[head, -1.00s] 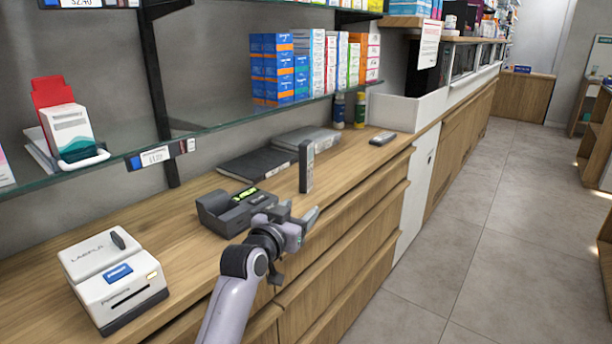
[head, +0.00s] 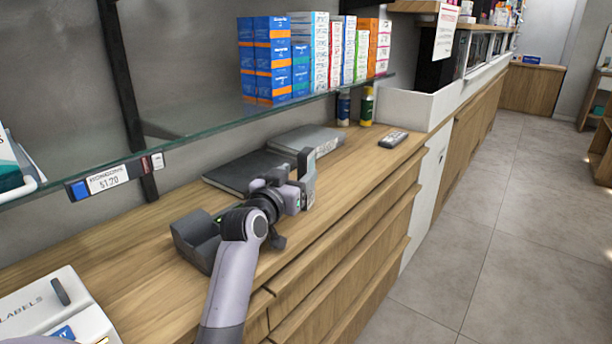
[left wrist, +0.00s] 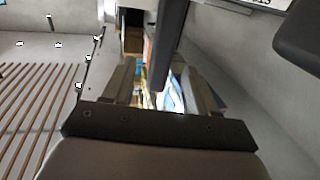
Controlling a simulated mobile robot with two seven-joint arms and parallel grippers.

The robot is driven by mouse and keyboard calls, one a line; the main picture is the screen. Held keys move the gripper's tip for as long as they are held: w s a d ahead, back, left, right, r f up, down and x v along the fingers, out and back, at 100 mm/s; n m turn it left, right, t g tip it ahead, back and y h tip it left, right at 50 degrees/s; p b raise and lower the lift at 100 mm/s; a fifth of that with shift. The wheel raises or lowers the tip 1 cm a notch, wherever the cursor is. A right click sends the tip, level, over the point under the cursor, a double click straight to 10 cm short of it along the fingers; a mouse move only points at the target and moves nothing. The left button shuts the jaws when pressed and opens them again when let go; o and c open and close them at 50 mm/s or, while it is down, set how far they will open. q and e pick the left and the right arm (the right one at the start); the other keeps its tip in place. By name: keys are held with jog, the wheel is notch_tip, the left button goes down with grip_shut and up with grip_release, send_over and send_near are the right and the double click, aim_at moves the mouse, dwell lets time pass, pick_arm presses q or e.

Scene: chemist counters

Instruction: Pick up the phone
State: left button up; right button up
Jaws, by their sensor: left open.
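The phone (head: 306,162) looks like a slim dark grey handset standing upright on the wooden counter, partly hidden by my gripper in the head view. My left gripper (head: 298,190) is open, at the handset's lower part. In the left wrist view the handset (left wrist: 172,40) shows as a dark upright bar between the two fingers (left wrist: 162,88), nearer the right one. A gap shows on the left side; I cannot tell whether either finger touches it. A dark grey base unit (head: 194,238) sits behind my left wrist, partly covered by it. My right gripper is not in view.
A dark folder (head: 240,172) and a grey one (head: 306,140) lie behind the phone. A small remote-like device (head: 393,139) and two bottles (head: 366,107) are farther along. A glass shelf (head: 200,145) with boxes overhangs the counter. A white label printer (head: 50,305) stands at lower left.

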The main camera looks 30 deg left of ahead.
aim_at(309, 163)
pick_arm(q)
jog(key=shift+w+a, duration=0.2)
jog(key=shift+w, duration=0.95)
jog(key=shift+w+a, duration=0.15)
jog(key=shift+w, duration=1.05)
jog(key=shift+w+a, duration=0.2)
jog(key=shift+w, duration=0.95)
grip_shut()
